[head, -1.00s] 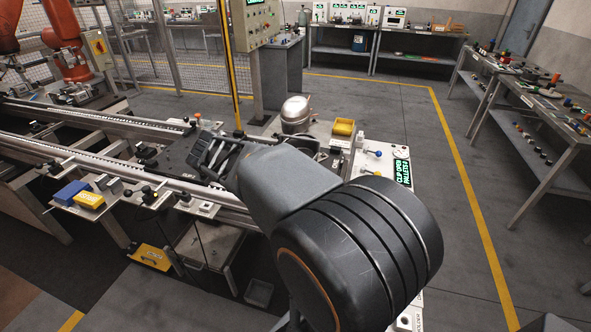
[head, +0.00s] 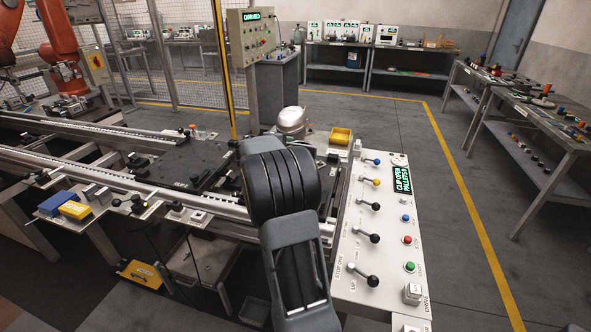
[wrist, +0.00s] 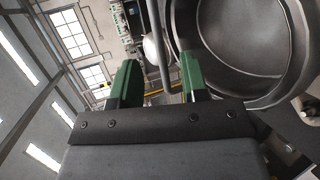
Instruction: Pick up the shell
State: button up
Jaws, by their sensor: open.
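A silver, rounded metal shell (head: 291,121) stands at the back of the bench in the head view, just beyond my arm, which partly hides its lower side. In the wrist view a large grey round hollow body (wrist: 240,45) fills the upper right, close to my right finger; I cannot tell for sure that it is the same shell. My gripper (wrist: 160,78) shows two green fingers, spread apart. A thin grey tube (wrist: 160,45) runs between them in the picture; whether it lies between them in depth is unclear. The fingers are hidden in the head view.
A yellow bin (head: 340,136) stands right of the shell. A white control panel (head: 350,235) with several levers and buttons lies right of my arm. Conveyor rails (head: 130,182) run to the left. A yellow post (head: 227,75) and a control box (head: 252,33) stand behind.

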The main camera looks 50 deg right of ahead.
aim_at(294, 144)
jog(key=shift+p+x, duration=0.55)
jog(key=shift+x, duration=2.3)
jog(key=shift+c, duration=0.5)
grip_shut()
jog(key=shift+w+r, duration=0.1)
jog(key=shift+r, duration=0.15)
